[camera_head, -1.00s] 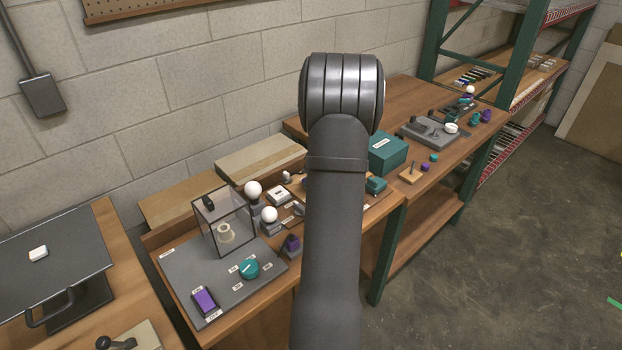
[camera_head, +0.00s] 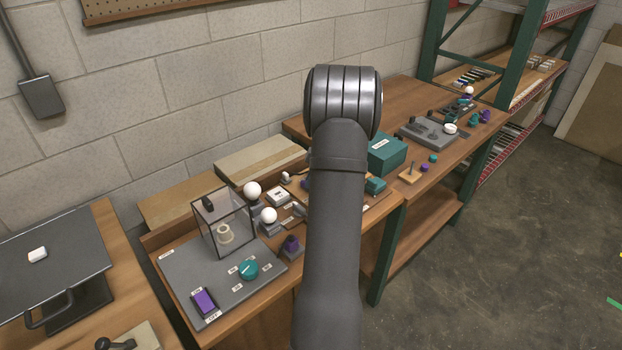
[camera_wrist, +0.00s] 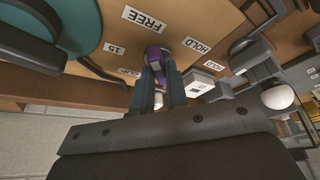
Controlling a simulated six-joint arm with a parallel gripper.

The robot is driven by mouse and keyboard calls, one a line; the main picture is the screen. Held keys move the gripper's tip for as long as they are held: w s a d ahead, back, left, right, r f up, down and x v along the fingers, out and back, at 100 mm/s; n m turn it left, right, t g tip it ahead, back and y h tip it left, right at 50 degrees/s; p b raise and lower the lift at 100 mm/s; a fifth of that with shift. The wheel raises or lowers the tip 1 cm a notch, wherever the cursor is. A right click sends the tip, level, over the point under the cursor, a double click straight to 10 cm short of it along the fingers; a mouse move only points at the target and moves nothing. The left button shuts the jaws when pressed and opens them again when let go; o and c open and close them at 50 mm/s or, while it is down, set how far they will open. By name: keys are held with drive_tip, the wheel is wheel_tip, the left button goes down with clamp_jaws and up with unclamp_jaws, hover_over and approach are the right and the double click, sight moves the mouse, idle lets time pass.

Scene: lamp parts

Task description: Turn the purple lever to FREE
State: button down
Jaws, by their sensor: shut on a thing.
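In the wrist view the purple lever (camera_wrist: 154,53) stands out from a tan wooden board (camera_wrist: 195,20). My gripper (camera_wrist: 161,73) is shut on it, with one finger on each side. In the head view my own arm hides the gripper and most of the board.
A teal round part (camera_wrist: 75,22) is close on the left in the wrist view, with a 15 label (camera_wrist: 113,48) beside it. Grey fixtures and a white ball (camera_wrist: 278,97) are on the right. In the head view a teal box (camera_head: 386,153) stands right of my arm.

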drive_tip(key=c, duration=1.4)
unclamp_jaws()
drive_tip(key=shift+c, duration=0.2)
drive_tip(key=v, duration=1.7)
drive_tip(key=shift+d+r, duration=0.15)
drive_tip(key=shift+d, duration=0.05)
drive_tip(key=x, duration=1.7)
drive_tip(key=shift+a+f, duration=0.2)
